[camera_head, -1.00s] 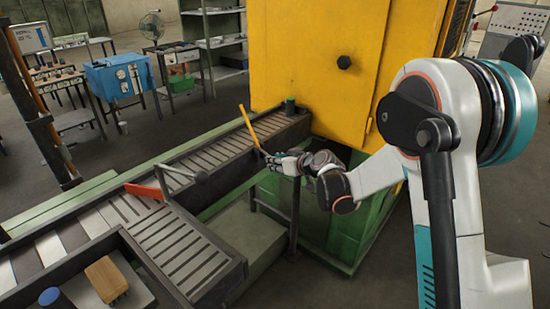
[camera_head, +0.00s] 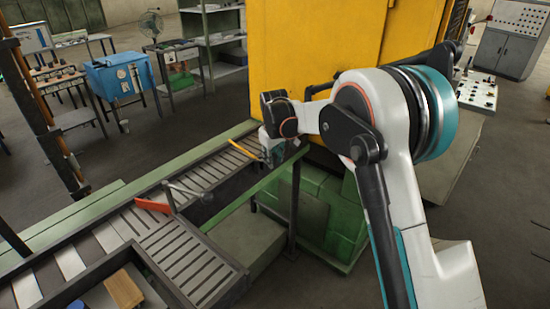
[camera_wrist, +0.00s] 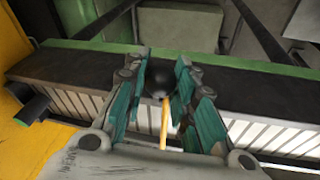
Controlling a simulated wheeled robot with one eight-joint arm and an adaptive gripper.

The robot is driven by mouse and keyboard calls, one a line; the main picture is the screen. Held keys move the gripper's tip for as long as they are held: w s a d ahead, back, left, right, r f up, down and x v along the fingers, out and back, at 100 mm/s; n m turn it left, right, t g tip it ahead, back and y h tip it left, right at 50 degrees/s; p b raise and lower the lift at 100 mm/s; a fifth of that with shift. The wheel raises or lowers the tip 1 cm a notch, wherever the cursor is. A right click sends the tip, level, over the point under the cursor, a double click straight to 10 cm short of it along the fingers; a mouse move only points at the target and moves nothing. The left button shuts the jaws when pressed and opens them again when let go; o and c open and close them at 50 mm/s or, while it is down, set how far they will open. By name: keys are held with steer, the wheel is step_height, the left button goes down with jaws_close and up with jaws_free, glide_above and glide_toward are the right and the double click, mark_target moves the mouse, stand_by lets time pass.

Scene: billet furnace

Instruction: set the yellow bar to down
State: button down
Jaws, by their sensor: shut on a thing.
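The yellow bar (camera_head: 245,152) is beside the roller conveyor, close to the yellow furnace housing. It lies at a low slant, its free end pointing up and left. My gripper (camera_head: 272,150) is at the bar's right end, partly hidden by my own wrist. In the wrist view, a dark round knob (camera_wrist: 160,80) sits between the teal fingers of my gripper (camera_wrist: 164,92), which are shut on it. The yellow bar (camera_wrist: 164,125) runs from just below the knob toward the bottom of that view.
The yellow furnace housing (camera_head: 315,60) stands right behind my gripper. A roller conveyor (camera_head: 180,245) with dark side rails runs toward the lower left. A red lever (camera_head: 152,206) and a grey lever (camera_head: 188,190) stick up along it. A wooden block (camera_head: 123,290) lies at the bottom left.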

steer(key=shift+w+a+r+h, duration=0.1)
steer(key=shift+w+r+h, duration=0.1)
steer(key=shift+h, duration=0.1)
steer(key=shift+w+a+r+p, duration=0.15)
steer(key=shift+a+r+p, duration=0.1)
steer(key=shift+r+p, duration=0.1)
steer(key=c, duration=1.3)
jaws_free()
steer(key=shift+w+a, duration=0.1)
steer(key=v, duration=1.2)
